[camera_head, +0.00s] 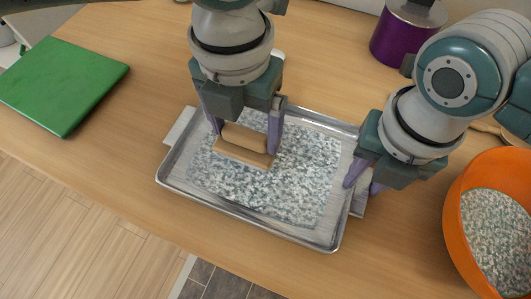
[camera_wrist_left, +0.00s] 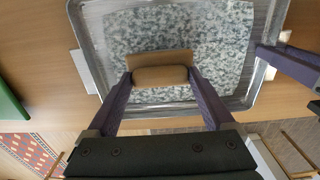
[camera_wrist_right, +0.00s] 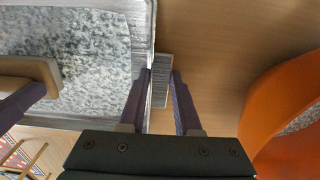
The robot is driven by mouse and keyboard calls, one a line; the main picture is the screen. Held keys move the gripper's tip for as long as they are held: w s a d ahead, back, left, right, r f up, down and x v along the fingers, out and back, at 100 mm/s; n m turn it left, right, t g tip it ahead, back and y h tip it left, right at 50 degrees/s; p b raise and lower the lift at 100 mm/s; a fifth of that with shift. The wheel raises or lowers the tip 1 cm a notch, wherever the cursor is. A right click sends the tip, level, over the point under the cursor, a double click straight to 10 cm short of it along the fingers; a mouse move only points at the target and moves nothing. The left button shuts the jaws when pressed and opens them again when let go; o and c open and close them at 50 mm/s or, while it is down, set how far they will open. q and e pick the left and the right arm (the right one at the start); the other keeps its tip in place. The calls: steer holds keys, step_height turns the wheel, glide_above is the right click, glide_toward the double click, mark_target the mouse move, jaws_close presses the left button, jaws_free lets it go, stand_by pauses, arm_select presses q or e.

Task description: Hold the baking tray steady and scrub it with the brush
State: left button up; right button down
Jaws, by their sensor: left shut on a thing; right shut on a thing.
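The baking tray (camera_head: 297,234) is a shallow metal tray on the wooden counter, with a grey-white speckled patch over much of its bottom. It has a flat handle at each short end. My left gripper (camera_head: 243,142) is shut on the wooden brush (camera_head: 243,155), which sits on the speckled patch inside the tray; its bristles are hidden. The brush also shows in the left wrist view (camera_wrist_left: 160,76). My right gripper (camera_head: 362,186) is shut on the tray's right handle, seen between its fingers in the right wrist view (camera_wrist_right: 160,82).
An orange bowl (camera_head: 456,225) with speckled contents stands at the right. A green board (camera_head: 62,85) lies at the left. A purple pot (camera_head: 398,38) stands at the back. Bare counter lies between the board and the tray.

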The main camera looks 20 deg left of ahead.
arm_select(q)
steer(key=shift+d+r, duration=0.15)
steer(key=shift+d, duration=0.6)
steer(key=shift+d+r, duration=0.15)
steer(key=shift+d, duration=0.55)
steer(key=shift+r, duration=4.2)
steer(key=shift+s, duration=0.1)
arm_select(e)
steer(key=c, duration=0.5)
jaws_free()
steer(key=shift+r, duration=0.1)
step_height(320, 180, up, 12)
steer(key=shift+f, duration=0.1)
